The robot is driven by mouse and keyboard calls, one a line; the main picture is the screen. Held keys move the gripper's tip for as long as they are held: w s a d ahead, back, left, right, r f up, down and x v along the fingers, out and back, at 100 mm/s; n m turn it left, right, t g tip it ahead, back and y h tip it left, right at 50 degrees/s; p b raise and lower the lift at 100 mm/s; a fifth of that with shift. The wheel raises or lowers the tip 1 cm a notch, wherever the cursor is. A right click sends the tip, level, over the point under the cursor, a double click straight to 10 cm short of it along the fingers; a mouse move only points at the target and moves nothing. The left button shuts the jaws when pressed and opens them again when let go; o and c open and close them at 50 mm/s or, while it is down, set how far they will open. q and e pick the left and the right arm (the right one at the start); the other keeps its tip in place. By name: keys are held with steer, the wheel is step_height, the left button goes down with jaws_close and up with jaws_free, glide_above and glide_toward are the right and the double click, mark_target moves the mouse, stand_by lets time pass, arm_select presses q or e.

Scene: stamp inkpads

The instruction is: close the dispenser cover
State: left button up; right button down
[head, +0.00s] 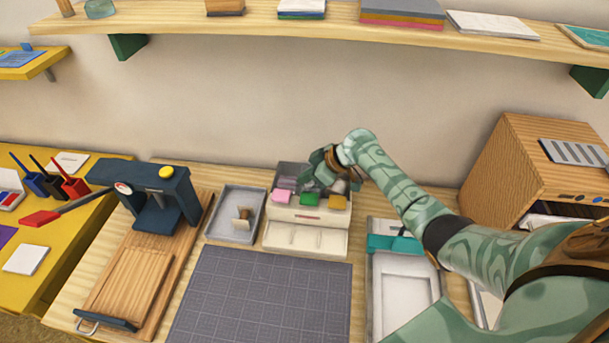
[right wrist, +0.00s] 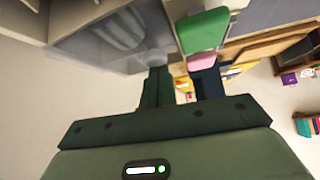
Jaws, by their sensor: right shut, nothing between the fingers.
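The dispenser (head: 306,241) is a pale box at the back of the table, with a pink pad (head: 281,196), a green pad (head: 309,199) and a yellow pad (head: 337,201) along its top. Its grey see-through cover (head: 290,170) appears raised behind the pads. My right gripper (head: 322,178) is at the cover, behind the green pad, shut and empty; whether it touches the cover is unclear. In the right wrist view its fingers (right wrist: 180,82) point toward the green pad (right wrist: 203,30) and pink pad (right wrist: 201,61), beside the see-through cover (right wrist: 110,32). My left gripper is out of view.
A grey tray (head: 225,232) holding a small stamp stands left of the dispenser, beside a dark blue press (head: 160,205). A grey grid mat (head: 262,295) lies in front. A white tray with a teal part (head: 394,243) is at right. A shelf (head: 290,22) runs above.

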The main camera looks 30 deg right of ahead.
steer(key=s+d+p, duration=0.2)
steer(key=s+d, duration=0.3)
steer(key=d, duration=0.2)
steer(key=shift+s, duration=0.2)
steer(key=shift+f, duration=0.1)
steer(key=p+v, duration=0.3)
steer(key=v, duration=1.3)
steer(key=shift+r, duration=0.2)
